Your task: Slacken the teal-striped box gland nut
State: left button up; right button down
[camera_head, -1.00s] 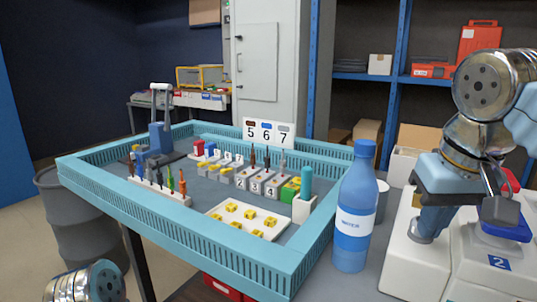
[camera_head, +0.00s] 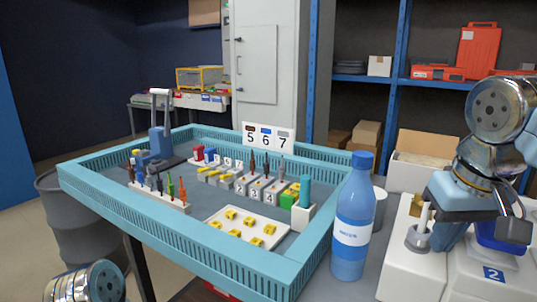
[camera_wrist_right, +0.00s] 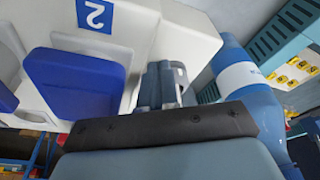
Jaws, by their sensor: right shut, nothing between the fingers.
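White socket boxes stand at the right; one (camera_head: 462,278) has a blue "2" label and a blue lid (camera_head: 497,240). I cannot make out a teal stripe on them. A grey gland nut (camera_head: 418,238) sits on top of the left white box (camera_head: 410,268), with a white cable stub rising from it. My right gripper (camera_head: 443,246) points down just right of the gland nut and looks apart from it. It is shut and empty. In the right wrist view the blue lid (camera_wrist_right: 75,82) shows left of the grey fingers (camera_wrist_right: 165,85). My left gripper is out of view.
A blue water bottle (camera_head: 352,225) stands close left of the boxes, with a grey cup (camera_head: 380,205) behind it. A teal-walled tray (camera_head: 200,255) with tools, numbered blocks and yellow pieces fills the middle. An open carton (camera_head: 420,160) stands behind.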

jog(key=shift+s, duration=0.1)
jog(key=shift+s+d, duration=0.1)
jog(key=shift+s, duration=0.15)
jog(key=w+v, duration=0.1)
jog(key=v, duration=0.5)
jog(key=shift+w, duration=0.2)
jog(key=shift+r, duration=0.1)
